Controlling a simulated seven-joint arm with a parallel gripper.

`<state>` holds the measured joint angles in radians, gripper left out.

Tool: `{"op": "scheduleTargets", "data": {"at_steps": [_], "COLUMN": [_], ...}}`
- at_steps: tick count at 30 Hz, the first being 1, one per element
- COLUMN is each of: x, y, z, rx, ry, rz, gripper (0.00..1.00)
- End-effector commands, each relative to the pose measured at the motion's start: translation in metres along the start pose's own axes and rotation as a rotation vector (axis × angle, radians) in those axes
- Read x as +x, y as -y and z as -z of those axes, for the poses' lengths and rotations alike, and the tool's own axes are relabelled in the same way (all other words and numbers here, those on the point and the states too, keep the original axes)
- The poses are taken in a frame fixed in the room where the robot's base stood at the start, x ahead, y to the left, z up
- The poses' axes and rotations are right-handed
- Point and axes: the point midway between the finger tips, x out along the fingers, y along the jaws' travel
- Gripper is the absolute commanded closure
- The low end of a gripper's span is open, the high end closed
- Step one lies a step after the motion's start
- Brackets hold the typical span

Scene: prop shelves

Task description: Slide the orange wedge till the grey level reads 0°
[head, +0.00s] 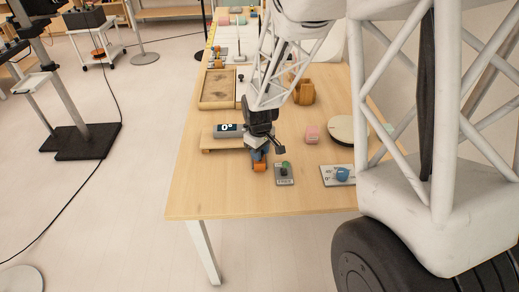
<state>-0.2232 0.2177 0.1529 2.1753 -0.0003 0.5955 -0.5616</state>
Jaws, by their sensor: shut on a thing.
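The grey level (228,130) lies on a wooden board (207,141) near the left edge of the table, and its display reads 0°. The board rests just above the tabletop on a small support at its left; its right end is hidden behind my gripper. The orange wedge (259,167) shows low at the right end of the board, under my gripper (258,158). My gripper points down and is shut on the wedge, which it partly hides. A blue part shows just above the orange. Whether the wedge touches the board is hidden.
A wooden tray (217,91) lies behind. The table's front is clear.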

Motion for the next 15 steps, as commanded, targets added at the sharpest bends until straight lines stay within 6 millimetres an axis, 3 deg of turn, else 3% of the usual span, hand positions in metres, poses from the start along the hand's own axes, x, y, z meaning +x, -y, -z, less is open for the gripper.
{"op": "scheduleTargets", "data": {"at_steps": [5, 6, 10, 15], "x": [-0.0001, -0.0001, -0.0001, 0.0000], "y": [0.0004, 0.0004, 0.0003, 0.0002], "z": [0.0007, 0.0007, 0.0005, 0.0004], "rx": [-0.001, -0.001, -0.001, 0.000], "ry": [-0.001, -0.001, 0.000, 0.000], "rz": [0.000, 0.000, 0.000, 0.000], "gripper": [1.00, 0.63, 0.43, 0.43]}}
